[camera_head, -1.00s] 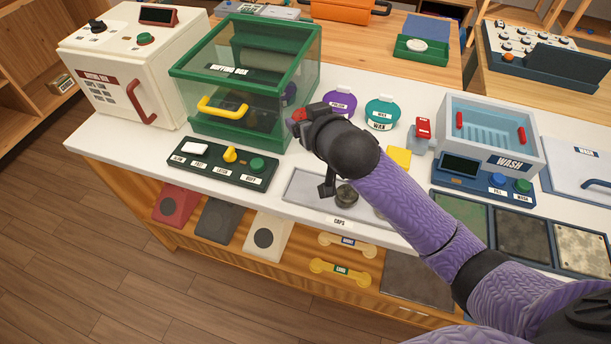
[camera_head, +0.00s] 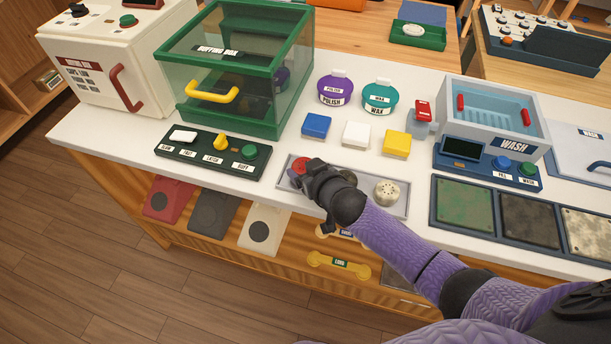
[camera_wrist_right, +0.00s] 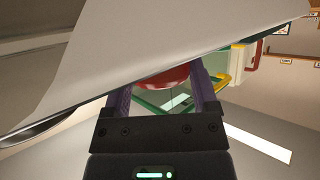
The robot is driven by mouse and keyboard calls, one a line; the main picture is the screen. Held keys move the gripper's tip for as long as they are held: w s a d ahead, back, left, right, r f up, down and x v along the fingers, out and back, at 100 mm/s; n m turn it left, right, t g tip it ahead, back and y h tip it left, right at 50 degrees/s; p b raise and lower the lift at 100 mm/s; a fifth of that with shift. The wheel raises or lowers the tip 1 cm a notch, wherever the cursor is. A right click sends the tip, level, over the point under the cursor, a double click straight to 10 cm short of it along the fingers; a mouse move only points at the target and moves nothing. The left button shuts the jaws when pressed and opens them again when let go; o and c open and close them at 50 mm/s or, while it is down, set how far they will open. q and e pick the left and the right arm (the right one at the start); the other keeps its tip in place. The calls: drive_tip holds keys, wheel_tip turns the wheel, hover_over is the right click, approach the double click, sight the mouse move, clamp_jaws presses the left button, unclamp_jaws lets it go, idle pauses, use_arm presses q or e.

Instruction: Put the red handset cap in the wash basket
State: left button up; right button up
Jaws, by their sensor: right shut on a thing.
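The red handset cap (camera_head: 298,166) is between the fingers of my right gripper (camera_head: 303,168), at the left end of the caps tray (camera_head: 350,184). My right gripper is shut on it. In the right wrist view the red cap (camera_wrist_right: 165,78) shows between both fingers, partly covered by a pale surface. I cannot tell whether the cap touches the tray. The wash unit (camera_head: 512,146) stands at the right, with a light blue inside and two red handles (camera_head: 461,109) that seem to belong to the basket. My left gripper is not in view.
A cream perforated cap (camera_head: 387,192) lies in the tray's right part. Blue (camera_head: 317,125), white (camera_head: 356,134) and yellow (camera_head: 397,143) blocks stand behind the tray. The green buffing box (camera_head: 240,75) is at the back left, with a control panel (camera_head: 212,151) before it.

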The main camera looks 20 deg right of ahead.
drive_tip(key=shift+f, duration=0.45)
drive_tip(key=shift+r, duration=0.15)
drive_tip(key=shift+f, duration=0.25)
drive_tip(key=o, duration=1.1)
